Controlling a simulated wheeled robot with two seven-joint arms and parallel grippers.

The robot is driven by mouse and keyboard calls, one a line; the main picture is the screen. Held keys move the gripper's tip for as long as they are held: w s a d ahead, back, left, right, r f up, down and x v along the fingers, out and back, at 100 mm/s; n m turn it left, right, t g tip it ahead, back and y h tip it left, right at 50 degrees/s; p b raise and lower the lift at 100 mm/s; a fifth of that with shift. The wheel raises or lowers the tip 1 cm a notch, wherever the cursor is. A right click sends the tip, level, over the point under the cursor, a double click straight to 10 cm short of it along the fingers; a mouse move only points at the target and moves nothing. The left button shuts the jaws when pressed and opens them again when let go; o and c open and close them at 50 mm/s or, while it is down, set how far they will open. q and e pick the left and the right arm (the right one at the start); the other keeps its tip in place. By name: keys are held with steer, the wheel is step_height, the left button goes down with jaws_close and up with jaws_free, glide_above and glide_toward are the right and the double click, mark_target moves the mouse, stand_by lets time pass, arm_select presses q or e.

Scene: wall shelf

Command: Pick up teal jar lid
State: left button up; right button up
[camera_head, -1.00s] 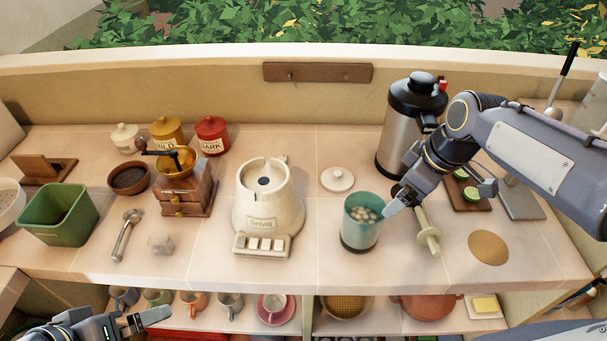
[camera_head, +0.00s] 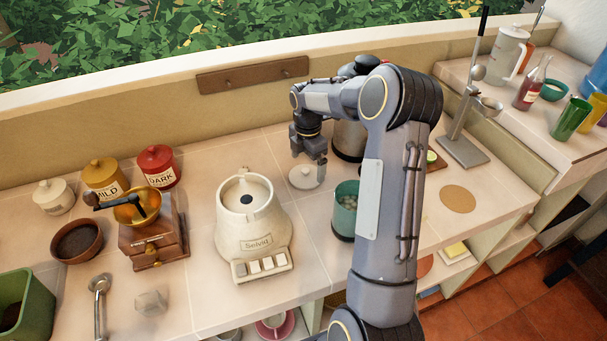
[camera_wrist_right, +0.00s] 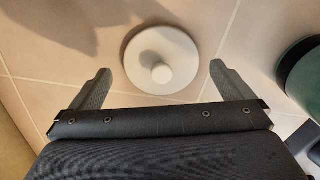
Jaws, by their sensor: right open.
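The jar lid (camera_head: 304,178) is a round white disc with a small knob. It lies knob up on the tiled counter, behind and left of the teal jar (camera_head: 345,212), which stands open with pale round pieces inside. My right gripper (camera_head: 318,168) points down at the lid. In the right wrist view the lid (camera_wrist_right: 161,60) shows between the two spread, empty fingers, slightly beyond their tips, with clear space on both sides. I cannot tell the exact height of the fingertips above the counter. My left gripper is not in view.
A steel and black flask (camera_head: 348,140) stands close behind the right gripper, partly hidden by my arm. A cork disc (camera_head: 458,198) lies to the right. The counter just left of the lid is bare.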

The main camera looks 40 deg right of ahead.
mark_target(308, 169)
steer(key=shift+f, duration=1.45)
steer(key=shift+s, duration=0.1)
steer(key=c, duration=0.8)
steer(key=shift+r, duration=0.55)
step_height(308, 169, up, 8)
steer(key=shift+f+b, duration=0.1)
steer(key=shift+b, duration=0.45)
steer(key=s+a+r+n, duration=0.1)
steer(key=s+r+n, duration=0.1)
steer(key=s+r, duration=0.35)
steer(key=s+a+r+n+p, duration=0.1)
steer(key=s+r+n, duration=0.1)
steer(key=s, duration=0.6)
steer(key=s+r+n, duration=0.1)
steer(key=s+r, duration=0.3)
steer(key=s, duration=0.3)
steer(key=shift+w+a+f+b, duration=0.1)
steer(key=shift+w+f+b, duration=0.05)
steer(key=shift+f+b, duration=1.35)
steer(key=shift+w+a+f+b, duration=0.1)
steer(key=shift+f+b, duration=0.95)
steer(key=shift+f, duration=0.85)
